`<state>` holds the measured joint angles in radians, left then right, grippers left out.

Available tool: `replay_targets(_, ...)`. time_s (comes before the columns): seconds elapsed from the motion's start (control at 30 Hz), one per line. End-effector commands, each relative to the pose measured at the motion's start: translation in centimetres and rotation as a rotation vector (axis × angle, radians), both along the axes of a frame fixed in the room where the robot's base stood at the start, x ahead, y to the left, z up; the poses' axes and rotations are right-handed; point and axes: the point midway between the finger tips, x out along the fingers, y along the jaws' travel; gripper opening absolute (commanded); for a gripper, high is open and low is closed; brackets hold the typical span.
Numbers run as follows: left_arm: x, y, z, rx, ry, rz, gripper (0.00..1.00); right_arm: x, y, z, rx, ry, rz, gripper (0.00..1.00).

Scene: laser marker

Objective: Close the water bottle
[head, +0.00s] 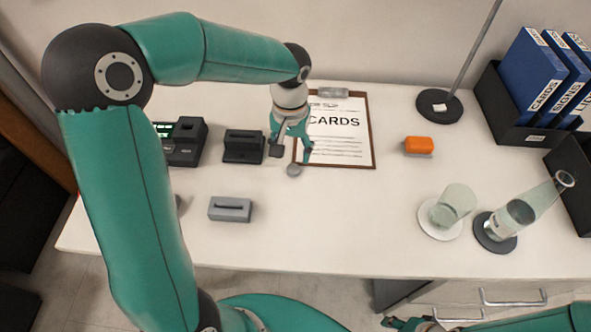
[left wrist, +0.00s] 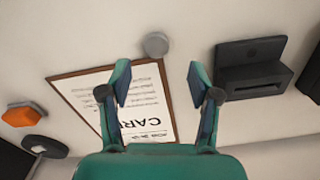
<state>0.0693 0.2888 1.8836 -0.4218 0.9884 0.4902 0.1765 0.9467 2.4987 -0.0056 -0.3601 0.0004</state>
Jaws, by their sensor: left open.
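The water bottle (head: 527,208) is clear glass and stands at the right of the desk on a dark round coaster (head: 496,243). Its mouth shows no cap on it. A small grey round piece that looks like the cap (head: 294,170) lies on the desk beside the clipboard; it also shows in the left wrist view (left wrist: 156,45). My left gripper (head: 291,154) is open and empty, pointing down just behind the cap; its fingers (left wrist: 159,80) do not enclose it in the wrist view. My right gripper (head: 425,324) shows only partly at the bottom edge, its jaws unclear.
A clipboard (head: 350,150) marked CARDS lies by the left gripper. Dark devices (head: 243,146) and a grey block (head: 230,209) are left of it. An orange block (head: 418,146), lamp base (head: 440,106), glass (head: 455,203) and blue binders (head: 528,72) are right. The centre front is clear.

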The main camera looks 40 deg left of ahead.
Motion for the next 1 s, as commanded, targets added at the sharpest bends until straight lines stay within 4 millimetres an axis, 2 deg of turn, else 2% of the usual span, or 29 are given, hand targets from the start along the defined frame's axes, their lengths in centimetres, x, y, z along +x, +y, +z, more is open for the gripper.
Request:
replay_targets(0.4,0.0,0.0,-0.5,0.000,-0.001,0.000,0.62,0.0,0.0,0.0,0.000,0.000,0.000,0.40)
replay_targets(0.73,0.0,-0.5,-4.7,0.001,0.003,0.001,0.62,0.0,0.0,-0.3,0.000,0.000,0.000,0.40)
replay_targets(1.0,0.1,-0.5,-5.5,0.000,-0.001,0.001,0.62,0.0,0.0,-0.3,0.000,0.000,0.000,0.40)
